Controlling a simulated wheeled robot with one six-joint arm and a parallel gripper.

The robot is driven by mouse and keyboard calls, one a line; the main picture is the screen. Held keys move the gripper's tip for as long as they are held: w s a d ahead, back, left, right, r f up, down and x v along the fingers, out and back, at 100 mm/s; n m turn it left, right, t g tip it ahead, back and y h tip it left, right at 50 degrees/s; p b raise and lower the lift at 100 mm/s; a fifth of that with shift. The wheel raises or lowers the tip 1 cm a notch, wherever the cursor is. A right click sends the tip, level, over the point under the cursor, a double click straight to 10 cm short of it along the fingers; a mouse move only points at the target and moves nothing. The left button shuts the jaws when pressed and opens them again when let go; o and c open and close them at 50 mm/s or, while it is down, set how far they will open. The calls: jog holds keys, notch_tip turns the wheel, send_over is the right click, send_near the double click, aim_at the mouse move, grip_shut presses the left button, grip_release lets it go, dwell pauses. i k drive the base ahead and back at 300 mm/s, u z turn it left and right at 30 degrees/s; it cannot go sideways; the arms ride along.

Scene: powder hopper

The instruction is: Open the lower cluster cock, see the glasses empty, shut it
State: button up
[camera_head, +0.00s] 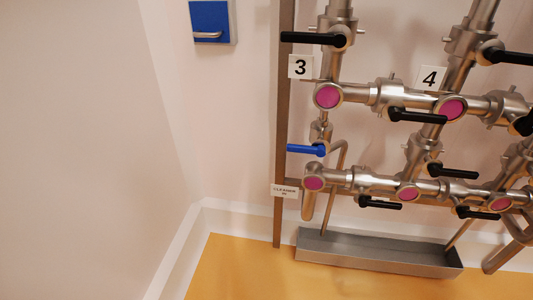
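The lower pipe row carries round sight glasses, left (313,184), middle (408,193) and right (500,204), all showing magenta. The upper row has two more magenta glasses, left (327,97) and right (453,108). A blue lever (306,149) points left, roughly level, on the small pipe between the rows at the left. Black levers sit on the lower row, one at the left (380,203) and one at the right (477,213), both roughly level. I cannot tell which lever is the lower cluster cock. My gripper is not in view.
A grey metal trough (375,262) stands on the yellow floor (235,265) under the pipes, with drain pipes reaching down to it. More black levers (418,116) sit higher up. A brown post (282,130) stands left of the pipes. A blue wall box (210,20) hangs upper left.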

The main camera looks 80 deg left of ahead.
aim_at(320, 151)
jog(key=u, duration=1.1)
jog(key=k, duration=0.85)
jog(key=u, duration=1.05)
jog(key=i, duration=0.5)
jog(key=u, duration=0.05)
